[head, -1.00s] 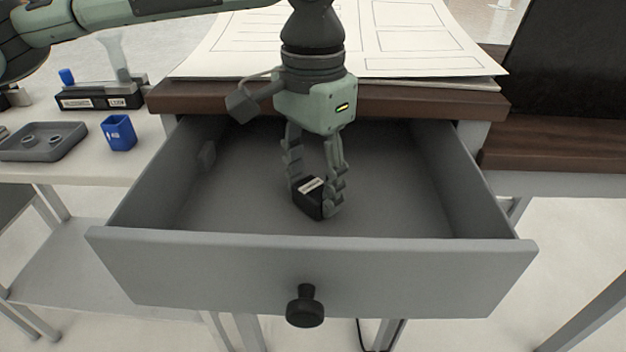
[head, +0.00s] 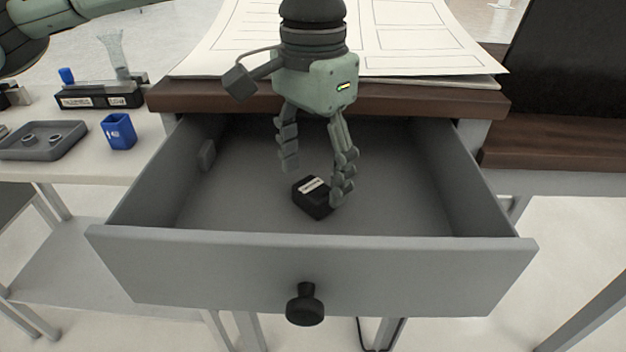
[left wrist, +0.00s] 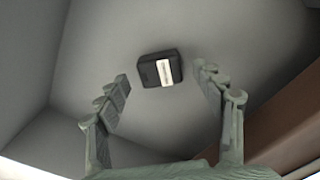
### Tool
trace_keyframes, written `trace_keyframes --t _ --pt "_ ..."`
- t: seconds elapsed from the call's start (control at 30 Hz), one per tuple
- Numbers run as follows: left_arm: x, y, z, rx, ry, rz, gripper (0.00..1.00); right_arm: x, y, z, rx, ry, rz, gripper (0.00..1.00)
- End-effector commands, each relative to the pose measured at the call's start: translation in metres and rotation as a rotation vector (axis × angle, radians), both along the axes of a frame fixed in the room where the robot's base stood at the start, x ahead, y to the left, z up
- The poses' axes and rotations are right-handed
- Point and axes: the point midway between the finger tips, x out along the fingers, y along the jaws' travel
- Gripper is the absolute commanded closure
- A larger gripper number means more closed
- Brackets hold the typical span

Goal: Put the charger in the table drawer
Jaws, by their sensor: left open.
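The charger (head: 313,199) is a small black block with a white label. It lies on the floor of the open grey table drawer (head: 260,190), near the drawer's middle. My left gripper (head: 317,180) is open above it, with its fingers spread and reaching down into the drawer. In the left wrist view the charger (left wrist: 161,69) lies beyond and between the fingertips (left wrist: 160,78), with a gap on each side. My right gripper is not in view.
The drawer front (head: 310,270) has a dark round knob (head: 305,303). Paper sheets (head: 400,40) lie on the brown tabletop behind. At left, a white table holds a blue cup (head: 118,131), a grey tray (head: 40,141) and a black holder (head: 98,97).

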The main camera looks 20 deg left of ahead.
Motion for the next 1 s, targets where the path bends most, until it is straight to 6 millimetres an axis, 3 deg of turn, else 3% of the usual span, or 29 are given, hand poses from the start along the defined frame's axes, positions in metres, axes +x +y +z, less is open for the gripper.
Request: trace_keyframes --t 0.2,0.43,0.6,1.0 --pt "0.001 -0.001 0.049 -0.002 -0.004 0.0 0.32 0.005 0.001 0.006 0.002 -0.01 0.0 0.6" --pt "0.0 -0.001 0.088 -0.002 -0.001 -0.001 0.32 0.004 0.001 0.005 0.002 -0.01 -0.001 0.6" --pt "0.0 0.0 0.1 0.0 -0.001 -0.001 0.32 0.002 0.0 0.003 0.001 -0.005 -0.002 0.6" --pt "0.0 0.0 0.101 0.0 0.0 -0.001 0.32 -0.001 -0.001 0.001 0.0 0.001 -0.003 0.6"
